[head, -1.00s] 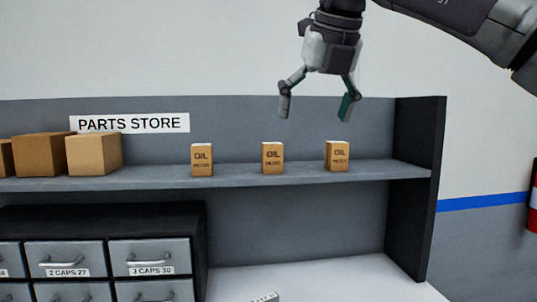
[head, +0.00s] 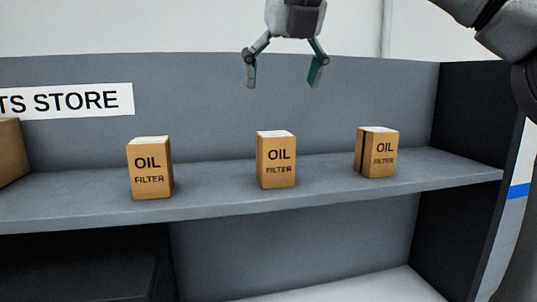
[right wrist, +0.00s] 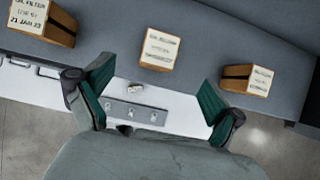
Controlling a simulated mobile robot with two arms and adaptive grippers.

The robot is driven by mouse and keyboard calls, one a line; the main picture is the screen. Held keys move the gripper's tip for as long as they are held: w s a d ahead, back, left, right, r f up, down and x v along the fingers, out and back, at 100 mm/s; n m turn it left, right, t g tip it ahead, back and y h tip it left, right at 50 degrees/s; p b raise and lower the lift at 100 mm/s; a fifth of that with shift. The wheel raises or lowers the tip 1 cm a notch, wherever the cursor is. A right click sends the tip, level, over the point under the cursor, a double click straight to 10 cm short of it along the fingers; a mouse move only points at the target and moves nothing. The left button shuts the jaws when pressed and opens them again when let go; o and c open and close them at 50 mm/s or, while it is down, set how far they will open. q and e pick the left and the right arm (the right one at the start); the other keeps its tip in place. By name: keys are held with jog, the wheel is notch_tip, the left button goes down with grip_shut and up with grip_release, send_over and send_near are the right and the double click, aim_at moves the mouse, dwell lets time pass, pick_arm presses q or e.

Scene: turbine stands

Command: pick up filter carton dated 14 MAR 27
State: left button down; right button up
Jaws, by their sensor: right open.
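Three tan OIL FILTER cartons stand upright on the grey shelf (head: 220,194) in the head view: a left (head: 150,170), a middle (head: 276,164) and a right one (head: 379,155). Their tops show in the right wrist view. The top at the left (right wrist: 40,20) reads roughly 21 JAN with an unclear year. The print on the middle top (right wrist: 160,46) and right top (right wrist: 247,79) is too small to read surely, so I cannot tell which is dated 14 MAR 27. My right gripper (head: 283,76) is open and empty, above the middle carton and apart from it. My left gripper is out of view.
A shelf side panel (head: 466,120) closes the right end, close to the right carton. A larger brown box (head: 12,155) stands at the far left, near the PARTS STORE sign (head: 62,101). A white worktop (head: 350,287) lies below. The shelf between the cartons is clear.

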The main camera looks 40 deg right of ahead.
aim_at(276, 134)
jog(key=x, duration=0.7)
jog(key=shift+f, duration=0.35)
jog(key=shift+w+d+f+p, duration=0.1)
jog(key=shift+w+f+p, duration=0.05)
jog(key=shift+f+p, duration=0.4)
jog(key=p+x, duration=0.1)
jog(key=x, duration=0.2)
jog(key=shift+f, duration=0.15)
jog(key=shift+w+d+f, duration=0.2)
jog(key=shift+f, duration=0.1)
jog(key=shift+s+a+r, duration=0.1)
jog(key=shift+s+a, duration=0.05)
jog(key=c, duration=1.5)
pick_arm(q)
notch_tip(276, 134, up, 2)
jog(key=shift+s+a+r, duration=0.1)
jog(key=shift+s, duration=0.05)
pick_arm(e)
jog(key=shift+c, duration=0.3)
jog(key=shift+r, duration=0.15)
